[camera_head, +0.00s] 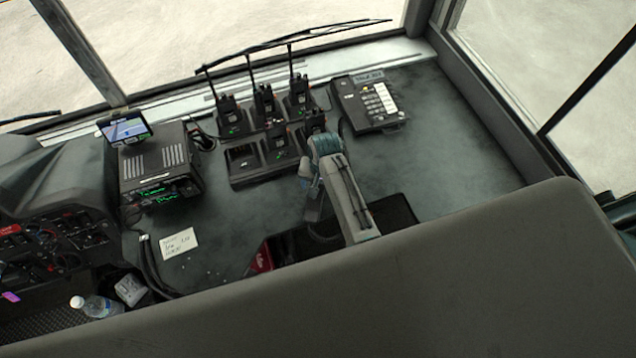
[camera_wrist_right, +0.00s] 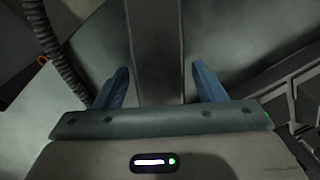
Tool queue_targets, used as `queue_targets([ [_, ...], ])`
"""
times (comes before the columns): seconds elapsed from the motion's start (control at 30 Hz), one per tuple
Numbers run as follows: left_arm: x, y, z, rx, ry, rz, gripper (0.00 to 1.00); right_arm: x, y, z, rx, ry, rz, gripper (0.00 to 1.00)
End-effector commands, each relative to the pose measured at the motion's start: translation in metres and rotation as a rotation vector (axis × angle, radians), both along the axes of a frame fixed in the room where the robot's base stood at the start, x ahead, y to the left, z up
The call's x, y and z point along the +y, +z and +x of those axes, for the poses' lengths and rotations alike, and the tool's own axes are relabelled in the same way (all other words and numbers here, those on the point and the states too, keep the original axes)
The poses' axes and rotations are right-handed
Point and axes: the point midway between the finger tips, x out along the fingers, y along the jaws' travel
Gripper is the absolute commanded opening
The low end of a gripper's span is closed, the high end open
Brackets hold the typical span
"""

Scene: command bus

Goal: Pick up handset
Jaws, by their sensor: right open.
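A black desk phone (camera_head: 370,102) with pale keys sits at the back right of the dash in the head view. A dark slab along its left side looks like its handset (camera_head: 350,104). In the right wrist view my right gripper (camera_wrist_right: 160,70) is open, its two blue fingers apart. A long dark bar (camera_wrist_right: 156,35) runs between the fingers, with gaps on both sides; I cannot tell whether it is the handset. In the head view my right arm reaches in from the bottom middle, and its fingertips are not clear. My left gripper is not in view.
A charger rack (camera_head: 240,165) with several radios stands left of the phone. A radio unit (camera_head: 157,170) with a small screen (camera_head: 124,128) is farther left. A coiled cord (camera_wrist_right: 48,40) hangs at the wrist view's left. The dash right of the phone is clear.

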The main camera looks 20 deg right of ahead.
Motion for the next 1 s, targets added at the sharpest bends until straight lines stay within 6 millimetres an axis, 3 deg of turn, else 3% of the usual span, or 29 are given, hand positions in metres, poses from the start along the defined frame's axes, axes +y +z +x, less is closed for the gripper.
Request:
queue_targets([
  [0.27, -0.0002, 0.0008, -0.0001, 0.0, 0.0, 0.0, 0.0, 0.0002, -0.0044, 0.0004, -0.001, 0.0, 0.0, 0.64],
  [0.57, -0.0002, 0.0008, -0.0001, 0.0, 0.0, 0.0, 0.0, 0.0003, -0.0041, 0.0004, -0.001, 0.0, 0.0, 0.11],
  [1.0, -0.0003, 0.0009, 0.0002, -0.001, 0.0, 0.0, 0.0, 0.0006, 0.0038, 0.0076, -0.002, 0.001, 0.0, 0.11],
])
